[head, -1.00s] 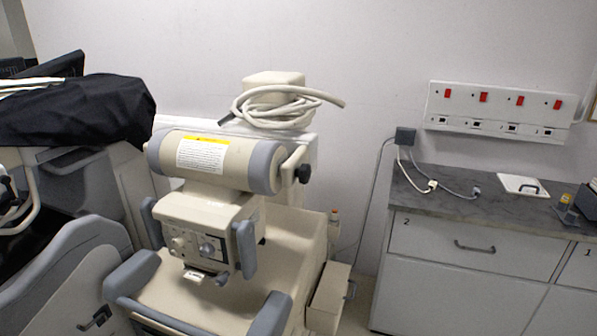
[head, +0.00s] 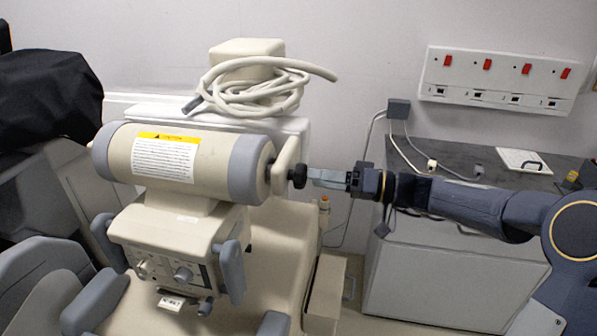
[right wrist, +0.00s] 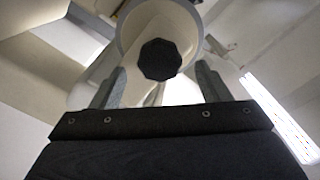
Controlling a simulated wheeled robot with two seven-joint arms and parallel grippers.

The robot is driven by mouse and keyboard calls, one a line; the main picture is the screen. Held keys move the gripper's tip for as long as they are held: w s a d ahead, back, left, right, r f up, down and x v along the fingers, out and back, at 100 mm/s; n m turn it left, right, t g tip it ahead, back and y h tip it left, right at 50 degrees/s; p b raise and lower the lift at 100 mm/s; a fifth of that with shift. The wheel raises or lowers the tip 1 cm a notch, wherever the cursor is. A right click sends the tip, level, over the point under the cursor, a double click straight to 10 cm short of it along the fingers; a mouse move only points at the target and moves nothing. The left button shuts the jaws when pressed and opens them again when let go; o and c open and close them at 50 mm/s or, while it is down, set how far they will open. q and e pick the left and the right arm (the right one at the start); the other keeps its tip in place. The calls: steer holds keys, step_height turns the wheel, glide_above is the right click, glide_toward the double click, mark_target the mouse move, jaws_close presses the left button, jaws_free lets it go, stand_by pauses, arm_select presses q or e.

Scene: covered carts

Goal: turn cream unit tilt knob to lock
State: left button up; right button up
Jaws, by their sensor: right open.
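The cream unit (head: 210,235) stands left of centre in the head view, with a cream and grey cylinder (head: 180,160) across its top. The black tilt knob (head: 298,176) sticks out at the cylinder's right end. My right gripper (head: 312,178) comes in level from the right, its fingertips close to the knob. In the right wrist view the faceted knob (right wrist: 160,60) lies between the two open fingers, with a gap on each side. Whether the fingertips reach around the knob or stop just short, I cannot tell. My left gripper is out of view.
A coiled cream hose (head: 250,92) lies on top behind the cylinder. A grey-topped cabinet (head: 450,280) stands at right, behind my right arm. A socket panel (head: 495,75) is on the wall. A black-covered cart (head: 45,100) stands at far left.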

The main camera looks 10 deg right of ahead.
mark_target(304, 177)
steer(key=shift+p+x, duration=0.35)
steer(key=shift+x, duration=1.8)
steer(key=c, duration=1)
steer(key=shift+o, duration=0.2)
